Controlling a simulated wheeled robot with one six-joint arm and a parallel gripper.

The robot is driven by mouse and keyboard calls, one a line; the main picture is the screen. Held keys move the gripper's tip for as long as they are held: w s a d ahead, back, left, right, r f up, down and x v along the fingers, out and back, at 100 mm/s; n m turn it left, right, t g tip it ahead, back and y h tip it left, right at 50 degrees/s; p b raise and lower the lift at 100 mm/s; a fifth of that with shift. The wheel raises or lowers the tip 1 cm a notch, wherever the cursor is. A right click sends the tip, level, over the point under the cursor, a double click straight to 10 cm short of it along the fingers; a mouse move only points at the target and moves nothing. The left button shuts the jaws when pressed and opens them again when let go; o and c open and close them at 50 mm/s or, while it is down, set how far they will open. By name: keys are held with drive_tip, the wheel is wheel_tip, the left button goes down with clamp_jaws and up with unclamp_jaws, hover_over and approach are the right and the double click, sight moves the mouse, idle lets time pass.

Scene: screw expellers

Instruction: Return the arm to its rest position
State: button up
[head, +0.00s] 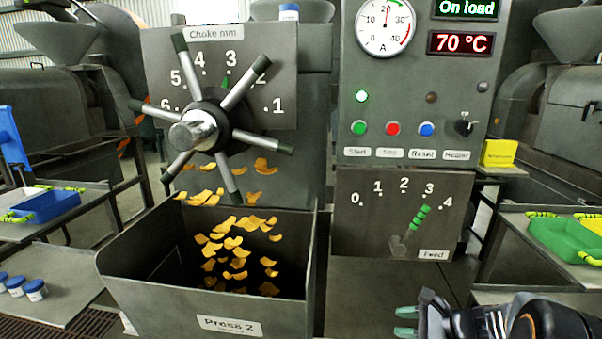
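My gripper (406,322) is at the bottom right of the head view, low in front of the press and below the feed panel (350,225). Its two green-tipped fingers point left and stand apart with nothing seen between them. Part of my arm shows at the bottom right edge. The gripper touches neither the feed lever (418,222), which points near 3, nor the choke handwheel (203,130).
Yellow flakes fall into the Press 2 bin (150,300) at the left. The control panel (417,105) shows "On load" and 70 °C. A side table (540,245) with a green tray (565,240) stands at right, another with a blue tray (48,206) at left.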

drive_tip(key=s+a+r+n+g+h+p, duration=0.1)
drive_tip(key=s+a+r+n+h+p, duration=0.2)
drive_tip(key=r+n, duration=0.6)
drive_tip(key=s+a+r+n+g+h+p, duration=0.2)
drive_tip(key=s+a+r+n+h+p, duration=0.2)
drive_tip(key=s+r+n+h+p, duration=0.2)
wheel_tip(320, 180, up, 3)
drive_tip(key=s+n+p, duration=0.2)
drive_tip(key=n+p, duration=0.2)
drive_tip(key=shift+a+n+h, duration=0.25)
drive_tip(key=shift+n+h, duration=0.15)
